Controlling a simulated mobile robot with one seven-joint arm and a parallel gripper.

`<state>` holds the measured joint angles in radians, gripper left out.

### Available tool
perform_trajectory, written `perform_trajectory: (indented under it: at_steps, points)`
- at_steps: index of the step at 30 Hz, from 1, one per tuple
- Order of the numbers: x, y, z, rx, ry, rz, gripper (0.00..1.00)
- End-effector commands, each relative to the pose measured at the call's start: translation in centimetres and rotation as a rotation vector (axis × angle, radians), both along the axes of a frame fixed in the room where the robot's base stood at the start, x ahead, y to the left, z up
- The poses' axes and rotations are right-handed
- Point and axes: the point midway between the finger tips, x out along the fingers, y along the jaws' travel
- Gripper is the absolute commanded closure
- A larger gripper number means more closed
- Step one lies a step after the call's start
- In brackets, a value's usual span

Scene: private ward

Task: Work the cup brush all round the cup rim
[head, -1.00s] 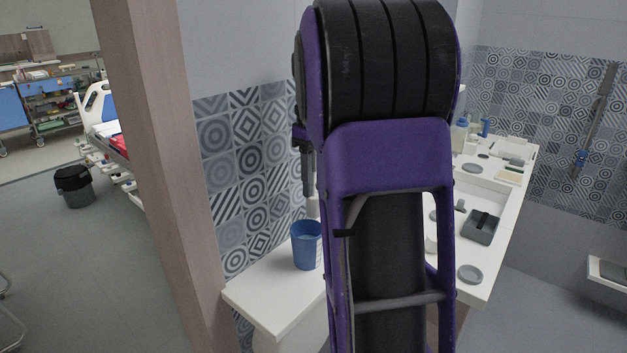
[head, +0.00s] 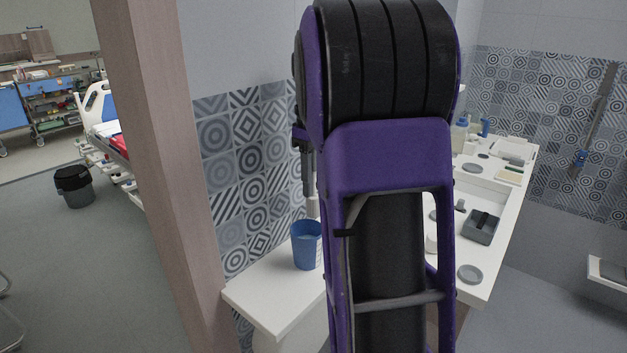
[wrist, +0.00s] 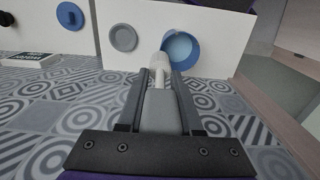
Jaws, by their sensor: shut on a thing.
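The blue cup (head: 305,247) stands upright on the white counter, left of my arm in the head view. In the wrist view the cup (wrist: 184,50) shows its round opening beyond my fingers. My gripper (wrist: 160,78) is shut on the grey handle of the cup brush (wrist: 160,112). The brush's pale head points at the cup and overlaps the left part of its rim in the wrist view. In the head view the pale brush end (head: 313,207) shows just above the cup's rim, partly hidden by my arm. Whether it touches the rim I cannot tell.
The white counter (head: 268,297) is clear left of the cup. A tiled wall (head: 250,165) stands close behind it. A grey disc (wrist: 123,38) lies beside the cup in the wrist view. A dark grey holder (head: 482,228) and small items stand on the right-hand counter.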

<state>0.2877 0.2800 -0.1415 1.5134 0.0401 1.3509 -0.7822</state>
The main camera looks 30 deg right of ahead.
Motion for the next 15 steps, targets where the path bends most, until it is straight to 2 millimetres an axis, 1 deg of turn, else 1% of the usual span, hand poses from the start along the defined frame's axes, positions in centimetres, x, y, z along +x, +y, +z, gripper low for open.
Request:
perform_trajectory:
  at_steps: [15]
  points:
    - [0.0, 0.0, -0.3, 0.0, 0.0, 0.0, 1.0]
